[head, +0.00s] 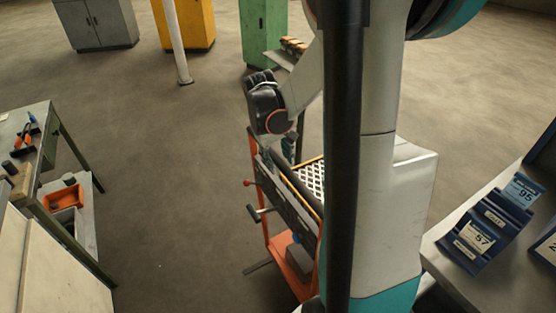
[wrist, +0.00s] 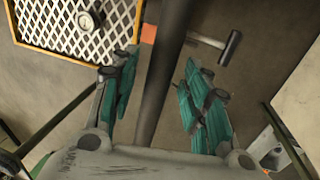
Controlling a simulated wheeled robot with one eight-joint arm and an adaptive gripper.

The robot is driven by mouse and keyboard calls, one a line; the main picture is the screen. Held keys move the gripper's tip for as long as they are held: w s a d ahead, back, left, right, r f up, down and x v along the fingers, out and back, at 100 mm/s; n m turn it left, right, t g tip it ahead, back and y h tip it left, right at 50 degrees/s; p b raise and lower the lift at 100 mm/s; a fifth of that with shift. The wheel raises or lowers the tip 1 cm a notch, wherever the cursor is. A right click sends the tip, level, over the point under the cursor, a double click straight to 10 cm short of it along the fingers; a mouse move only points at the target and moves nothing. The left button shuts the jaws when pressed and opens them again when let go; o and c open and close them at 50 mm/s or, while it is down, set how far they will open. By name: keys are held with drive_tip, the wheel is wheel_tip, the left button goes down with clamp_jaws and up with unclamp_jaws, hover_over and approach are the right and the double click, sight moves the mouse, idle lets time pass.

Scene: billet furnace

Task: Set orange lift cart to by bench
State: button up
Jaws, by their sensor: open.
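The orange lift cart (head: 278,232) stands on the floor in front of me, partly hidden behind my arm and a dark post. It has an orange frame, a dark side panel with levers, and a white lattice top (head: 313,178) edged in yellow. The lattice top also shows at upper left in the wrist view (wrist: 62,30). My gripper (head: 291,150) is low at the cart's far end. In the wrist view its teal fingers (wrist: 157,78) are open, with a dark bar (wrist: 165,65) running between them. Whether they touch it I cannot tell.
A workbench (head: 38,125) with tools stands at left, an orange bin (head: 66,197) on its lower shelf. A table (head: 500,215) with blue label holders is at right. Grey (head: 98,22), yellow (head: 188,22) and green (head: 262,28) cabinets and a white post (head: 174,42) stand behind. Floor between bench and cart is clear.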

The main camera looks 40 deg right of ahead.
clamp_jaws()
drive_tip(key=shift+d, duration=0.1)
drive_tip(key=shift+s+d, duration=0.2)
drive_tip(key=shift+d, duration=0.35)
drive_tip(key=s+d, duration=0.2)
drive_tip(key=d, duration=1)
drive_tip(key=s+d, duration=0.3)
drive_tip(key=d, duration=0.8)
drive_tip(key=shift+s+d+p, duration=0.35)
drive_tip(key=shift+p, duration=0.05)
drive_tip(key=shift+d, duration=0.1)
